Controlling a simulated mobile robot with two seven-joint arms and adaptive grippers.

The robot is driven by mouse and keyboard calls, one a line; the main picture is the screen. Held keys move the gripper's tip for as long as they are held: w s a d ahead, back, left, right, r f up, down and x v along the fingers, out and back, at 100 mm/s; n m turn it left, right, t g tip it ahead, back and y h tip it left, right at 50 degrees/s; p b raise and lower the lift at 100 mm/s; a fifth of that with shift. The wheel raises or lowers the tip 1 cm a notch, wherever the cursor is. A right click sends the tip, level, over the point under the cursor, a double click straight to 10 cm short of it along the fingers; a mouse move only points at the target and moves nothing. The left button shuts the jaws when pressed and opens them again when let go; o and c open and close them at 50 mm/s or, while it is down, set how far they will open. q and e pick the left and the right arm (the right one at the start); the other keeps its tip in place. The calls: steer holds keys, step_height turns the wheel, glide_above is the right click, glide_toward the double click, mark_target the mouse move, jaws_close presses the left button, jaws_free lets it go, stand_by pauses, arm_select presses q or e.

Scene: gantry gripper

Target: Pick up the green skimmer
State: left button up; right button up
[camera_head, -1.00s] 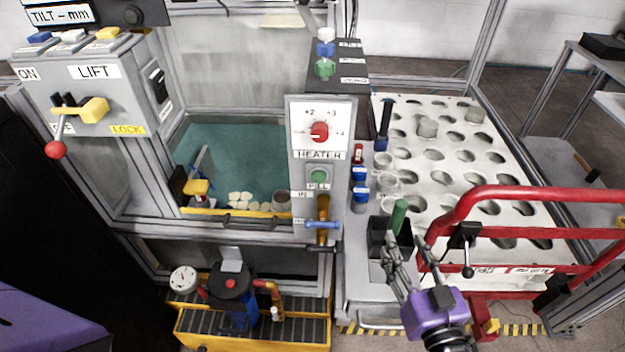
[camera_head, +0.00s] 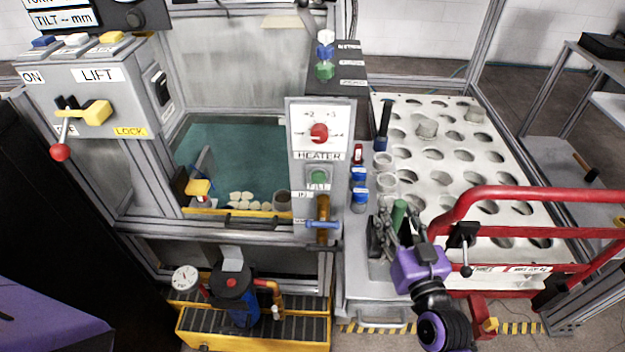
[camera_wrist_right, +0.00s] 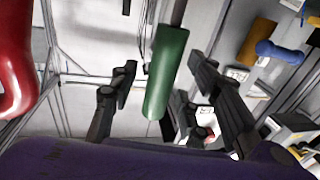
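The green skimmer shows as a green cylindrical handle (camera_head: 399,213) standing upright in a dark holder on the grey ledge; its lower part is hidden by the holder and my gripper. My right gripper (camera_head: 388,232) is beside the handle, in front of the holder. In the right wrist view the green handle (camera_wrist_right: 166,72) lies between the spread fingers of the open gripper (camera_wrist_right: 165,88), with gaps on both sides. I cannot tell whether any finger touches it. My left gripper is not in view.
A red rail (camera_head: 520,195) runs close to the right of my right gripper. The heater panel (camera_head: 318,135) rises at left. The perforated white table (camera_head: 450,150) lies behind.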

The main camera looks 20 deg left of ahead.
mark_target(402, 211)
jaws_close()
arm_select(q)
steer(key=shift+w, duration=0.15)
arm_select(e)
steer(key=shift+r, duration=0.2)
steer(key=shift+r, duration=0.3)
step_height(402, 211, up, 2)
steer(key=shift+r+p, duration=0.1)
steer(key=shift+p, duration=0.25)
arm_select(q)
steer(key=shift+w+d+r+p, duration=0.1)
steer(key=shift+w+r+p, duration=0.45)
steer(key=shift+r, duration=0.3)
arm_select(e)
steer(key=s+d+r, duration=0.4)
steer(key=s+r, duration=0.6)
steer(key=s, duration=0.3)
steer(key=shift+s+d, duration=0.15)
steer(key=shift+s, duration=0.05)
